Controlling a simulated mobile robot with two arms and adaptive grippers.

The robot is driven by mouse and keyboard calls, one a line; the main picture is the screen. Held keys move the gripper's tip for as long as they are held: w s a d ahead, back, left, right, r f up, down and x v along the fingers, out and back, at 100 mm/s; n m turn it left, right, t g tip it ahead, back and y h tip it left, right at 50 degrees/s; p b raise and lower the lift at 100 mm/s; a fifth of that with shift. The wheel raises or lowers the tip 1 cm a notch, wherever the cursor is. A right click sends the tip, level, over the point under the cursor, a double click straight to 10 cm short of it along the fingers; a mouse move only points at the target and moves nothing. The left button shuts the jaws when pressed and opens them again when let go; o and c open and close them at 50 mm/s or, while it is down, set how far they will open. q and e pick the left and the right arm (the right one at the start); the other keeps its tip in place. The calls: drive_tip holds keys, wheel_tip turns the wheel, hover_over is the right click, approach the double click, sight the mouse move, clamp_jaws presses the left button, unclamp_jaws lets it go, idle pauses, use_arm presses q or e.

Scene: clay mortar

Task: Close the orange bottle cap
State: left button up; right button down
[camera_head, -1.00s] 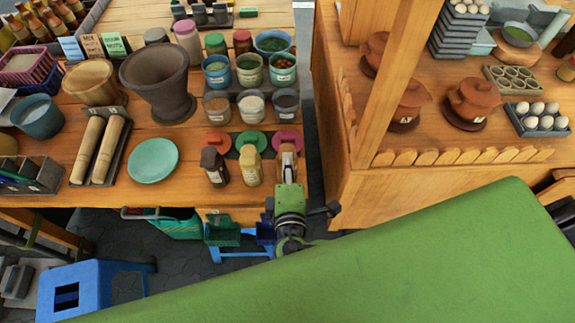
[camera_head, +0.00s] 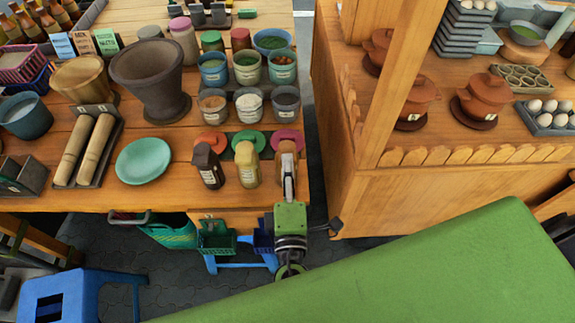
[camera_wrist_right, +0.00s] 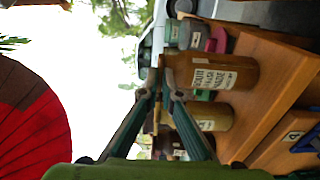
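The orange bottle (camera_head: 287,150) stands upright at the right front of the table, beside a yellow bottle (camera_head: 246,164) and a dark brown bottle (camera_head: 208,165). My right gripper (camera_head: 289,172) is directly in front of it and hides much of it. In the right wrist view, turned on its side, an orange-brown bottle (camera_wrist_right: 218,72) with a white label shows just beyond the fingertips (camera_wrist_right: 163,76). The fingers are close together with a narrow gap, near the bottle's cap end. Cap position and contact are unclear. My left gripper is not in view.
Colored lids, including a green one (camera_head: 249,139), lie behind the bottles. Several filled cups (camera_head: 249,105) stand farther back. A turquoise plate (camera_head: 143,161) and a mortar (camera_head: 150,80) are to the left. A wooden stall (camera_head: 430,190) stands across a gap to the right.

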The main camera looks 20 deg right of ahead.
drive_tip(key=c, duration=2.2)
unclamp_jaws()
drive_tip(key=shift+c, duration=0.2)
drive_tip(key=shift+s, duration=0.1)
drive_tip(key=v, duration=1.2)
drive_tip(key=shift+f, duration=0.15)
